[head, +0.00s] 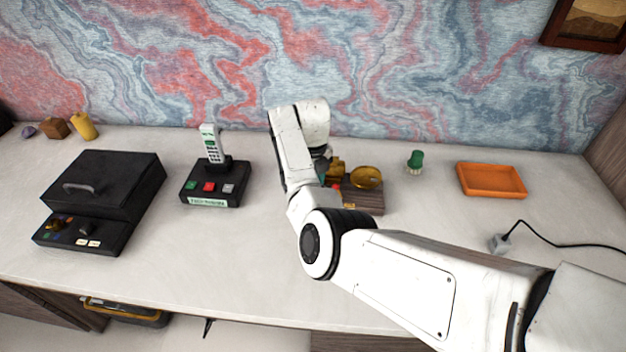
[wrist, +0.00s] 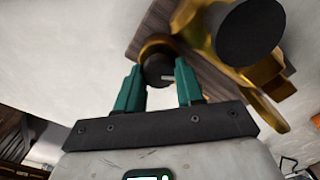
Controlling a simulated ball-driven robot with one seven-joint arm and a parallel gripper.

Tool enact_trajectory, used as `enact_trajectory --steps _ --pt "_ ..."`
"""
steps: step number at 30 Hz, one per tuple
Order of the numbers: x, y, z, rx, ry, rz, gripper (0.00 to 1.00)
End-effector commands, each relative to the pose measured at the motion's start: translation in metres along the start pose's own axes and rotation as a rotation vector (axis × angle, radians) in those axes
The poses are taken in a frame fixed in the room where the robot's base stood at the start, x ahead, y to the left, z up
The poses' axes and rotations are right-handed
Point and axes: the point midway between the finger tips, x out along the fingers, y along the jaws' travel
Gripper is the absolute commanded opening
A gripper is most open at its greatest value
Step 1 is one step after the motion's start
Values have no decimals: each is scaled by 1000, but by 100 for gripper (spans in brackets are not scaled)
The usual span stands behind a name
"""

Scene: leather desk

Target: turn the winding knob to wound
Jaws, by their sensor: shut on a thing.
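The winding knob (wrist: 157,66) is a dark round knob with a pale mark on its face, set in a gold ring on a wooden box (wrist: 118,12). My gripper (wrist: 160,78) has its green fingers on either side of the knob and is shut on it. In the head view the wooden box (head: 362,202) carries gold parts, including a round gold dish (head: 366,177). There the knob and my fingertips are mostly hidden behind my arm. I cannot read a wound marking in either view.
A black device with a white handset (head: 212,146) stands left of the box, and a black lidded case (head: 103,184) farther left. A green stamp-like object (head: 415,161) and an orange tray (head: 491,180) are to the right. A cable plug (head: 501,243) lies near the right edge.

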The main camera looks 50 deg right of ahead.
Motion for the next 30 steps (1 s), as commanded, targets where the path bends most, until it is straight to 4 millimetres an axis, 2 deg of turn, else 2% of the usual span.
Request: enact_trajectory --steps 7,8,11,21,25,30 --pt "-2 0 2 1 -5 -1 7" --pt "-2 0 2 1 -6 -1 39" --pt "-2 0 1 1 -4 -1 48" --pt "-7 0 1 0 -4 -1 48" --pt "-25 0 2 1 -5 -1 48" --pt "-58 0 2 1 -7 -1 48"
